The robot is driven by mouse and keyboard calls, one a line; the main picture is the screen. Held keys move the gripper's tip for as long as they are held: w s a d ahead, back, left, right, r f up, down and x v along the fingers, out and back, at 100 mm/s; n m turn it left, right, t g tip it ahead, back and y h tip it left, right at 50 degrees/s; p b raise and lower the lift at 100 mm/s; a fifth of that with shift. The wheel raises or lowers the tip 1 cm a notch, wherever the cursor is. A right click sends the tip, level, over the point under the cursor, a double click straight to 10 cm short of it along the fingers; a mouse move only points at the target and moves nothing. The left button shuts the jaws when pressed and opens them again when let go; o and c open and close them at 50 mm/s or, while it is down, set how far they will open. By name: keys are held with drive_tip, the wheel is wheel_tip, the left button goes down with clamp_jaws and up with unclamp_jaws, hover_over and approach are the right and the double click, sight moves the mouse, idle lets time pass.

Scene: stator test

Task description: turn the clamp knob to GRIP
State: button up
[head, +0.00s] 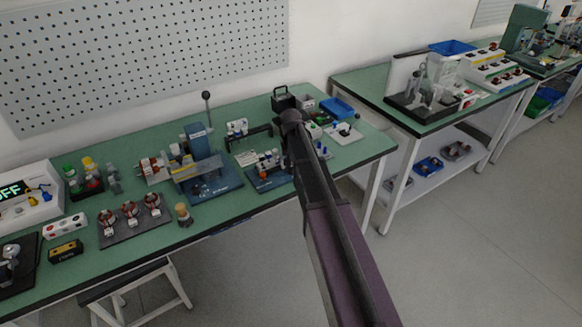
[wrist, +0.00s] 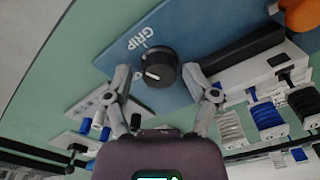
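The clamp knob (wrist: 160,66) is a round black knob on a blue plate (wrist: 185,30) in the wrist view. The white word GRIP (wrist: 140,38) is printed on the plate, up and left of the knob. A white line on the knob points toward the lower left, not at GRIP. My gripper (wrist: 156,75) is open, with one finger left and one right of the knob. Small gaps seem to show on both sides; I cannot tell whether either finger touches. In the head view my arm covers the gripper, and I cannot make out the knob.
A black bar (wrist: 235,50) lies right of the knob, and an orange part (wrist: 300,14) is at the upper right. White-based parts with blue pieces (wrist: 272,115) crowd the lower right. A white plate (wrist: 100,98) lies left. The green bench (head: 225,222) holds several fixtures.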

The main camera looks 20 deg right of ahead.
wheel_tip(320, 180, up, 6)
drive_tip(key=p, duration=0.6)
drive_tip(key=shift+r, duration=0.1)
idle(0.5)
drive_tip(key=n, duration=0.1)
drive_tip(key=r+n+p, duration=0.1)
drive_tip(key=n, duration=0.3)
drive_tip(key=shift+r+p, duration=0.25)
drive_tip(key=shift+p, duration=0.1)
drive_tip(key=shift+r+n+p, duration=0.25)
drive_tip(key=shift+n, duration=0.75)
drive_tip(key=shift+r+n+p, duration=0.2)
drive_tip(key=shift+n+p, duration=0.05)
drive_tip(key=shift+n, duration=0.75)
drive_tip(key=shift+f, duration=0.15)
wheel_tip(320, 180, down, 9)
drive_tip(key=b, duration=0.9)
